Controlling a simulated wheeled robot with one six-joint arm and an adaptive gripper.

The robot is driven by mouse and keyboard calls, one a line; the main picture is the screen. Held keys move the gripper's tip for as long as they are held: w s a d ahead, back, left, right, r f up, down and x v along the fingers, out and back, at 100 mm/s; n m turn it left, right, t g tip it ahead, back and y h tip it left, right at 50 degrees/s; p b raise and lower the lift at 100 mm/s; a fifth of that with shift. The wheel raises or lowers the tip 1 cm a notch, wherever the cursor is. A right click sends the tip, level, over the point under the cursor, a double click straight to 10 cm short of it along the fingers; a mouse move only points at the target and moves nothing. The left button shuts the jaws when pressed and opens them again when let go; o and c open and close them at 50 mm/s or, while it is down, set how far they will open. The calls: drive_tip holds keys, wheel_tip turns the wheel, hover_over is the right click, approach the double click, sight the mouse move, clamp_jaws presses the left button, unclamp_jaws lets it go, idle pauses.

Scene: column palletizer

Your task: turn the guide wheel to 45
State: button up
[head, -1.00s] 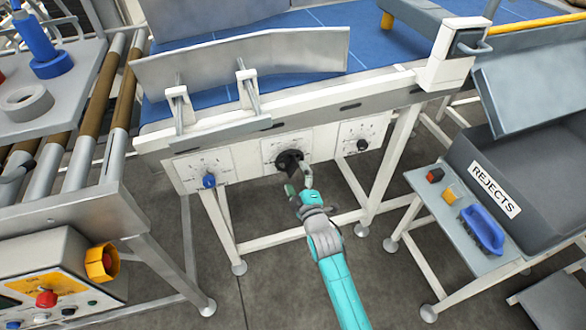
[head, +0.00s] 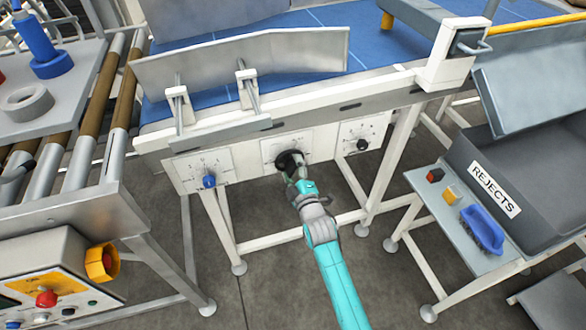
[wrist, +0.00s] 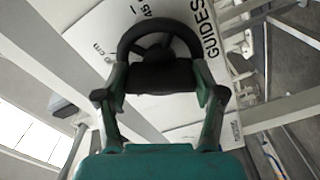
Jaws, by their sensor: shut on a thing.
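The guide wheel is a black handwheel (head: 290,158) on the middle white dial plate under the conveyor's front rail. In the wrist view the wheel (wrist: 160,38) stands in front of a plate marked GUIDES, with 45 and cm printed on it. My gripper (head: 293,174) reaches it from below and in front. In the wrist view my gripper (wrist: 163,78) has its two green fingers on either side of the wheel's dark near part, shut on it. The pointer and most of the scale are hidden.
A blue knob (head: 209,181) is on the left dial plate and a dark knob (head: 362,145) on the right one. A rejects bin (head: 520,170) and a side shelf (head: 446,213) stand at right. A control box (head: 60,270) stands at lower left. Conveyor legs flank my arm.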

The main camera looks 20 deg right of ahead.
drive_tip(key=shift+m, duration=0.5)
drive_tip(key=m, duration=0.5)
drive_tip(key=shift+m, duration=0.3)
drive_tip(key=m, duration=0.5)
drive_tip(key=shift+m, duration=0.4)
drive_tip(key=o, duration=1.1)
drive_tip(key=shift+o, duration=0.2)
drive_tip(key=shift+s, duration=0.1)
